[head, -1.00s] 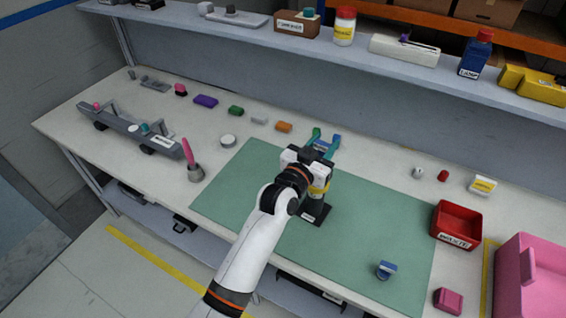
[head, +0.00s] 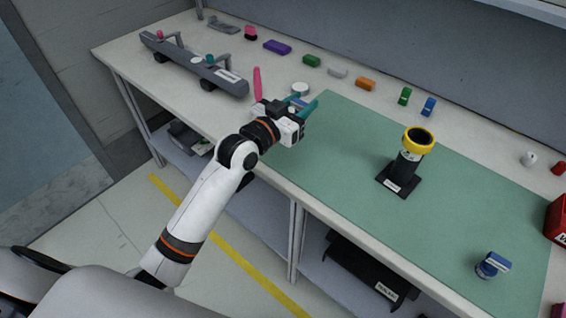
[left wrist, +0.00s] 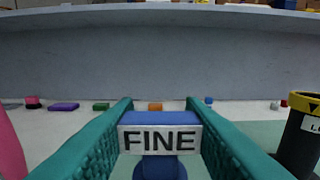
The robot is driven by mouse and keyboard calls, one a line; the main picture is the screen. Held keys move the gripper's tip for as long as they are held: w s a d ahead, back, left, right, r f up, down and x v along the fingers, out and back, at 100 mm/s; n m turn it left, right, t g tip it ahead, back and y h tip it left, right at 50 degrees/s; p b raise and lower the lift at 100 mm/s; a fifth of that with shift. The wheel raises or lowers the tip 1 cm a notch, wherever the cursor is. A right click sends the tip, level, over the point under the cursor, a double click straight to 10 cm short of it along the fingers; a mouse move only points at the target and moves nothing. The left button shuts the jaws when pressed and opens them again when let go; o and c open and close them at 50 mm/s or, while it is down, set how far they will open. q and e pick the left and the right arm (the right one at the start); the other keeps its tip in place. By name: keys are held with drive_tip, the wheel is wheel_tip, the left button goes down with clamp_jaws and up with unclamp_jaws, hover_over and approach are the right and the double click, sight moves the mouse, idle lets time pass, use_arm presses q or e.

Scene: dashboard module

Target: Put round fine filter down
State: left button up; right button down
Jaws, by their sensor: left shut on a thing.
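The round fine filter (left wrist: 160,165), blue with a white FINE label, is held between the green fingers of my left gripper (left wrist: 160,135) in the left wrist view. A black stand with a yellow ring (head: 418,138) stands upright on the mat to the right, apart from the gripper. My right gripper is not in view.
Another blue piece with a label (head: 487,266) is on the right of the green mat (head: 340,150). The mat's middle is clear.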

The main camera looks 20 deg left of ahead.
use_arm(q)
drive_tip(key=shift+a+f, duration=0.35)
drive_tip(key=shift+a, duration=0.05)
wheel_tip(320, 180, down, 6)
drive_tip(key=shift+s+r+b, duration=0.1)
drive_tip(key=shift+b, duration=0.2)
drive_tip(key=shift+f, duration=1.95)
drive_tip(key=shift+f+b, duration=0.1)
drive_tip(key=shift+b, duration=0.2)
drive_tip(key=o, duration=0.9)
drive_tip(key=shift+o, duration=0.2)
